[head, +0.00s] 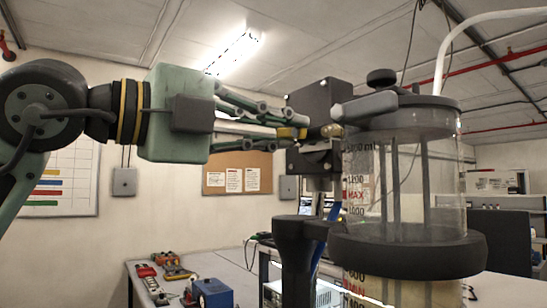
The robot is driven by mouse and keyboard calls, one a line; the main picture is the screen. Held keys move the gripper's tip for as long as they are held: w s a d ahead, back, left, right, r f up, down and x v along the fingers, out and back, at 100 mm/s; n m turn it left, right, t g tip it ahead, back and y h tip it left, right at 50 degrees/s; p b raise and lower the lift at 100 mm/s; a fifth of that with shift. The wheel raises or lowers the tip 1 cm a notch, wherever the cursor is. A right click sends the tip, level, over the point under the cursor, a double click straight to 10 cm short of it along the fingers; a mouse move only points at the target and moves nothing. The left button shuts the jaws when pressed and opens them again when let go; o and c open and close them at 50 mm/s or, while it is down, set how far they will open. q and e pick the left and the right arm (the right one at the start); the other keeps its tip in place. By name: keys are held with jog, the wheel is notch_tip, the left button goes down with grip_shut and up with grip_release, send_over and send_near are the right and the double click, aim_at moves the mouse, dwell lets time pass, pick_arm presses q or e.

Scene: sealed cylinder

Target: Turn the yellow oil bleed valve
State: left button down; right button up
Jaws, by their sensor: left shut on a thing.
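The yellow oil bleed valve (287,132) is a small yellow-brass piece on the dark block (312,105) left of the clear cylinder (408,185). My left gripper (284,125) reaches in from the left with its fingers at the valve and is shut on it. The fingers hide part of the valve. A second small brass piece (332,131) sits on the block's right side. The cylinder has a dark grey lid and a thick dark ring lower down. My right gripper is not in view.
A grey table (225,268) with tools and a blue device (211,293) stands behind at the lower left. A dark stand (294,235) rises left of the cylinder. A white hose (443,50) arches above the lid. The air below my left gripper is clear.

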pick_arm(q)
jog(key=shift+d+f+n+b, duration=0.1)
jog(key=shift+f+n+b, duration=0.25)
jog(key=shift+n+b, duration=0.55)
jog(key=c, duration=1.8)
grip_release()
jog(key=shift+r, duration=0.1)
jog(key=shift+s+a, duration=0.1)
jog(key=shift+a, duration=0.1)
jog(key=v, duration=1.1)
jog(key=shift+s+a, duration=0.2)
jog(key=shift+a, duration=0.05)
